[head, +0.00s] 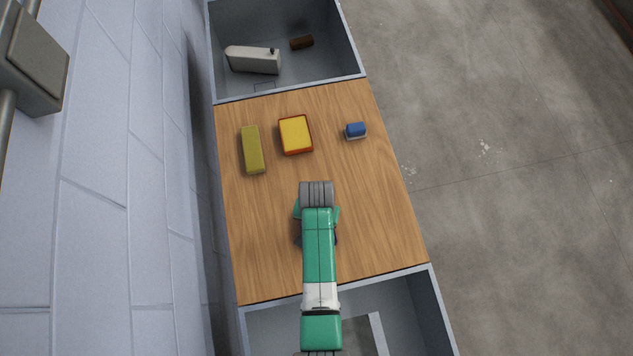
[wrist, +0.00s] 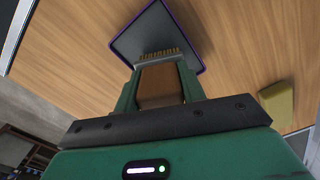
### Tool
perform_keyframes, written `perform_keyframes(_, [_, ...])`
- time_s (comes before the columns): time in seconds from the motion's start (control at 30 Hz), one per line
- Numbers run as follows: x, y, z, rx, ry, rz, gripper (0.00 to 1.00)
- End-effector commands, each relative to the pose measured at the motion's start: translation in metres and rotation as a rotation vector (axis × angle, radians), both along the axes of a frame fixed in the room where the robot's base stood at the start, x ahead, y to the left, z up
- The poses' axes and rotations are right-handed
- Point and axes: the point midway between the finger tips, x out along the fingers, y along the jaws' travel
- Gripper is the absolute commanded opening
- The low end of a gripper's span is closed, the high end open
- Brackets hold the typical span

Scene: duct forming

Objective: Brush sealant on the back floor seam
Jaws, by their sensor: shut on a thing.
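My gripper (wrist: 157,92) is shut on the brown handle (wrist: 163,84) of a brush in the wrist view. The brush has a light metal band and tan bristles (wrist: 160,54) pointing away from me. The bristles show against a grey panel or tray with a purple rim (wrist: 127,46); I cannot tell if they touch it. In the head view my green arm reaches over the middle of the wooden top and hides the brush and most of the purple-rimmed thing. I cannot make out the back floor seam.
On the wooden top (head: 375,215) are an olive block (head: 252,150), a yellow, red-rimmed piece (head: 295,134) and a small blue item (head: 356,130). A far bin (head: 225,22) holds a pale bottle-like object (head: 252,60) and a brown cylinder (head: 302,42). A near bin (head: 433,315) and left wall adjoin.

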Motion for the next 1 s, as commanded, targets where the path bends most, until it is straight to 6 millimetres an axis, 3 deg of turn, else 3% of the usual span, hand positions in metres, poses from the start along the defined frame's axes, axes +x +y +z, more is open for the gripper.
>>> perform_keyframes(1.0, [0.0002,0.0001,-0.0072,0.000,0.000,0.000,0.22])
